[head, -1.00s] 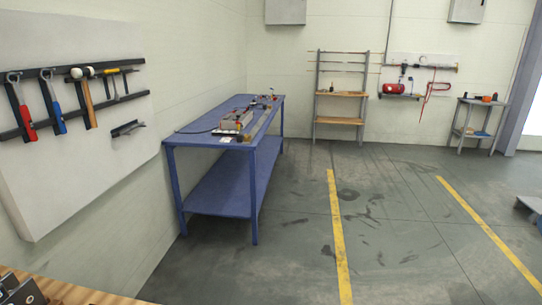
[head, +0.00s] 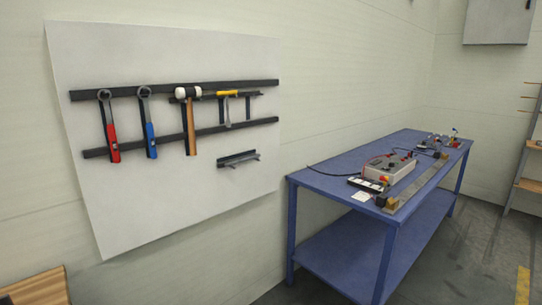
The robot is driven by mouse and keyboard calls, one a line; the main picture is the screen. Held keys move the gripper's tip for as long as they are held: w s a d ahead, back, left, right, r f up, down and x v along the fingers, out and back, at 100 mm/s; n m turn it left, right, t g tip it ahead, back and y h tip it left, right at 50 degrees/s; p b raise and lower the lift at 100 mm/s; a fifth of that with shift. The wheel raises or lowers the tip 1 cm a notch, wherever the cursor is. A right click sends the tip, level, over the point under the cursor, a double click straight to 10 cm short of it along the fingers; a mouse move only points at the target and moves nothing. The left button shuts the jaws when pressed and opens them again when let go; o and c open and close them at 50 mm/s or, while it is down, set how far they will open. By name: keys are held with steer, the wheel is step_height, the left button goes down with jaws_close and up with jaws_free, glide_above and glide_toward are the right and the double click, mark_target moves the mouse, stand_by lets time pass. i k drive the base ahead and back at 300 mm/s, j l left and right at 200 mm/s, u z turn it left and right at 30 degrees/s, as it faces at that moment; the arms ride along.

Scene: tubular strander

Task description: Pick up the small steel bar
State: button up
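I cannot pick out the small steel bar with certainty. A long flat grey metal strip (head: 425,182) lies along the right edge of the blue table (head: 325,185), with a small brownish block (head: 391,204) at its near end. A small dark bracket or rail with grey pieces (head: 238,159) is fixed on the white wall panel (head: 180,55). My gripper is not in view.
Two wrenches, red-handled (head: 112,140) and blue-handled (head: 151,138), and several hammers hang on the panel. A grey box with leads (head: 390,170) stands on the table. A wooden surface (head: 42,290) shows at bottom left. Floor (head: 480,245) is open at right.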

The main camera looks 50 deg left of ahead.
mark_target(236, 161)
steer(key=i+u, duration=0.35)
steer(key=i, duration=0.3)
steer(key=i+l+u, duration=0.3)
steer(key=i, duration=0.3)
steer(key=i+j+u, duration=0.15)
steer(key=u, duration=0.35)
steer(key=i+u, duration=0.6)
steer(key=u, duration=0.35)
steer(key=i+j+u, duration=0.15)
steer(key=i+u, duration=0.25)
steer(key=i, duration=0.3)
steer(key=i+l+u, duration=0.1)
steer(key=l+u, duration=0.15)
steer(key=l, duration=0.25)
steer(key=i+l+u, duration=0.1)
steer(key=l+u, duration=0.15)
steer(key=l, duration=0.25)
